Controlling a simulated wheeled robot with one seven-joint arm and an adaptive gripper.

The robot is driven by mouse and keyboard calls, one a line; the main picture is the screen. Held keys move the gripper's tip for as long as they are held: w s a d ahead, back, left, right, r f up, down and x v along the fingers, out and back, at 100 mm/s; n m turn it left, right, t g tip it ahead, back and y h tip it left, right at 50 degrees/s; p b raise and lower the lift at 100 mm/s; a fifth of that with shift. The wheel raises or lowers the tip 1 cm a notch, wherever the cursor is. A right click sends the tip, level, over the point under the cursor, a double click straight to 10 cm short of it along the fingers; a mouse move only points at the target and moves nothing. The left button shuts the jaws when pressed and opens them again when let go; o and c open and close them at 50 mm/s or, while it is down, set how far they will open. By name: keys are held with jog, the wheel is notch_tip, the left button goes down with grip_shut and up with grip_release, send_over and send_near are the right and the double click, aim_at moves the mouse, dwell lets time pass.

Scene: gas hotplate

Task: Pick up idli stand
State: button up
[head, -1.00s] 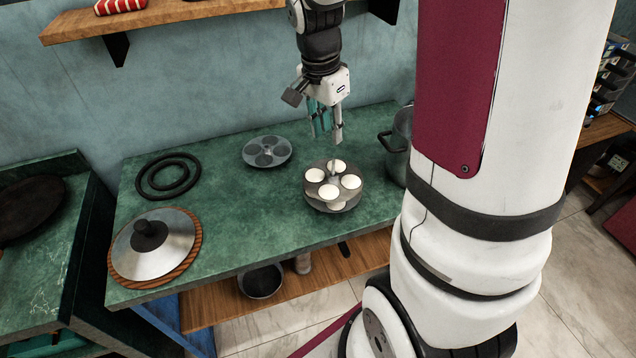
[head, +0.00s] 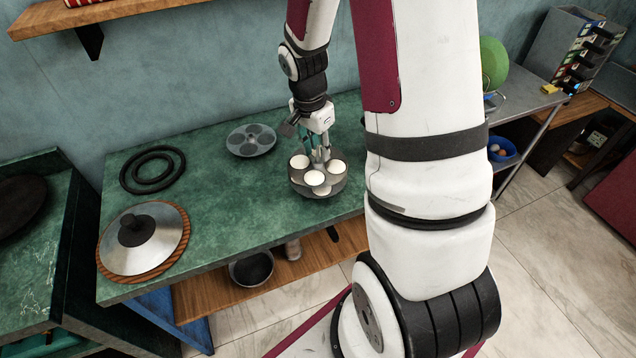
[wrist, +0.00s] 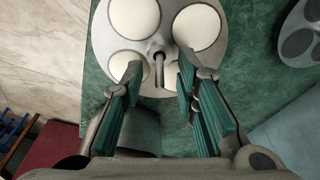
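The idli stand (head: 303,188) is a grey metal stand with white idlis in its round plate. It stands upright on the green counter, and its lower part is partly hidden by the plate. My gripper (head: 318,152) points down over the stand's middle. In the wrist view the stand's plate (wrist: 150,47) and its thin central stem (wrist: 159,68) show ahead of my gripper (wrist: 158,82). The two teal-padded fingers are apart, one on each side of the stem's line. No grip on the stem shows.
An empty idli plate (head: 251,140) lies behind and left of the stand. A wooden shelf (head: 160,14) is above. My arm hides the counter's right end.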

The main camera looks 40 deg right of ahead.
grip_shut()
jog(key=shift+r, duration=0.15)
